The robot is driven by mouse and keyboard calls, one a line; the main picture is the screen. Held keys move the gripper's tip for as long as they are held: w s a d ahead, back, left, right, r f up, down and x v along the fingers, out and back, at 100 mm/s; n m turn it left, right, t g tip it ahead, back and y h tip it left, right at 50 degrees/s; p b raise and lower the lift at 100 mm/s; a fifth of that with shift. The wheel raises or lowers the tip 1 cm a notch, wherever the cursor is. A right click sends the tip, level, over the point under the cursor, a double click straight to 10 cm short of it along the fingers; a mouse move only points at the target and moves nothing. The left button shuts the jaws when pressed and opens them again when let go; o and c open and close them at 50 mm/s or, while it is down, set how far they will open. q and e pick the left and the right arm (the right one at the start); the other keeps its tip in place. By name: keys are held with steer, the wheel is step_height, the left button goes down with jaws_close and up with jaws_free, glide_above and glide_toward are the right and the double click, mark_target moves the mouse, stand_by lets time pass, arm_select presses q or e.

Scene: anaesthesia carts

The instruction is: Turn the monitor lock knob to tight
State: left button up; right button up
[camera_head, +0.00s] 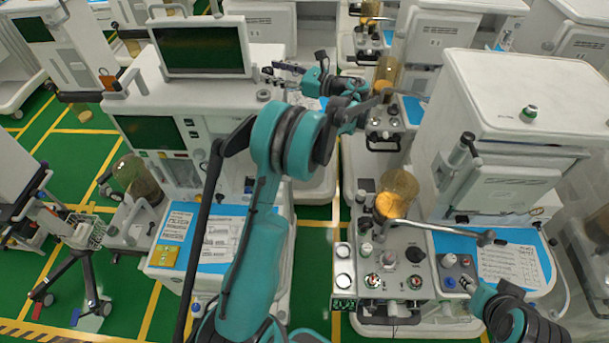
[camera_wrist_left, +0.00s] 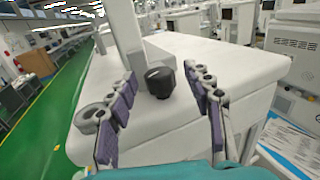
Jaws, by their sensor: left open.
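The lock knob is a black, faceted knob (camera_wrist_left: 160,82) at the foot of the pale monitor post (camera_wrist_left: 125,35), on the cart's white top (camera_wrist_left: 190,50). My left gripper (camera_wrist_left: 161,74) is open, with one purple-padded finger on each side of the knob and gaps between pads and knob. In the head view my left gripper (camera_head: 284,72) reaches the cart top just right of the dark-screened monitor (camera_head: 200,47). The knob is too small to make out there. Its tightness cannot be told.
A grey ring-shaped part (camera_wrist_left: 92,117) sits at the cart top's left edge. Another cart (camera_head: 520,95) with glass canisters (camera_head: 397,190) and a metal rod stands to the right. More carts stand behind. Green floor shows at the left.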

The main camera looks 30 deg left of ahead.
arm_select(q)
steer(key=shift+w+r+n+g+p, duration=0.15)
steer(key=shift+n+g+p, duration=0.2)
steer(key=shift+n+g, duration=0.2)
steer(key=b+v, duration=0.2)
steer(key=v, duration=0.6)
steer(key=s+d+f+n+t+h+b, duration=0.3)
steer(key=s+f+b, duration=0.5)
steer(key=f, duration=0.3)
steer(key=s+d+f+n+t+h+b, duration=0.4)
steer(key=s+d+f+h+b, duration=0.4)
steer(key=f, duration=0.3)
steer(key=shift+s+d+n+b, duration=0.35)
steer(key=shift+s+d+b, duration=0.15)
steer(key=shift+b, duration=0.1)
steer(key=shift+f+t, duration=0.1)
steer(key=shift+t, duration=0.15)
